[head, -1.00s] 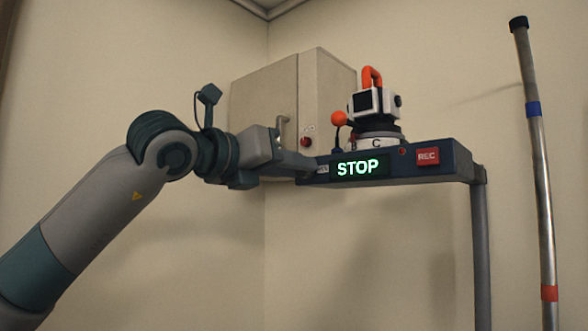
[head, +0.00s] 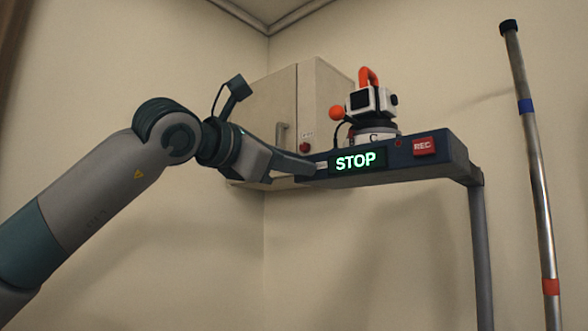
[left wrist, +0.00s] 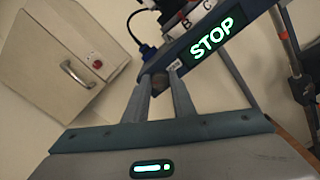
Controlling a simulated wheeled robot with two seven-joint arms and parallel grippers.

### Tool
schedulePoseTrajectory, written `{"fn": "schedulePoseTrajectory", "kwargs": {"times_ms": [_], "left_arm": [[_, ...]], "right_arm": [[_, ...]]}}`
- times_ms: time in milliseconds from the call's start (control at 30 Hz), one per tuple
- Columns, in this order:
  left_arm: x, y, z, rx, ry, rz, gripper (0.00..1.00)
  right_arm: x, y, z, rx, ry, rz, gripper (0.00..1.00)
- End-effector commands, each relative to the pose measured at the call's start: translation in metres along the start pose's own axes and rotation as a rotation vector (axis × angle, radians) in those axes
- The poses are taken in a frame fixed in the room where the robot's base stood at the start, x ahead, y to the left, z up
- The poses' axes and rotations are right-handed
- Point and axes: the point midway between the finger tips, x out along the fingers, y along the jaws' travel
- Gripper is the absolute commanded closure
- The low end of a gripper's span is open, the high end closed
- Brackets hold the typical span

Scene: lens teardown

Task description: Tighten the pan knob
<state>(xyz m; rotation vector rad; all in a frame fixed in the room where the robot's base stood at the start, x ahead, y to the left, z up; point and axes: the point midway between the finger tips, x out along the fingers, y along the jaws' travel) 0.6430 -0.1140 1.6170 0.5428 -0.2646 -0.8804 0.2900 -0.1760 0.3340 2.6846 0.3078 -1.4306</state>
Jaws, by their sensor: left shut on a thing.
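A dark blue control bar (head: 400,152) carries a lit green STOP display (head: 355,161) and a red REC button (head: 424,146). My left gripper (head: 318,168) reaches the bar's left end from the left. The knob is hidden by the fingers in the head view. My right gripper is not in view.
A white camera-like head (head: 370,103) with an orange handle stands on a lettered dial (head: 373,137) above the bar. A beige wall cabinet (head: 275,105) is behind. A grey post (head: 480,250) and a banded pole (head: 537,170) stand at right.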

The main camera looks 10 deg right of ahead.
Motion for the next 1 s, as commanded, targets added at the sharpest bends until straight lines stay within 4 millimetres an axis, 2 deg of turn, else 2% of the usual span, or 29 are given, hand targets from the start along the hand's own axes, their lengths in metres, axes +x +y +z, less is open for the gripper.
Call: {"fn": "schedulePoseTrajectory", "kwargs": {"times_ms": [600,1000], "left_arm": [[-0.0001,-0.0016,-0.0004,0.559,0.000,0.001,0.99],[0.0001,-0.0027,-0.0009,0.730,0.000,0.000,0.99]], "right_arm": [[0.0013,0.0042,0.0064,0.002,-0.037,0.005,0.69],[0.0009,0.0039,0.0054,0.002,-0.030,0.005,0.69]]}}
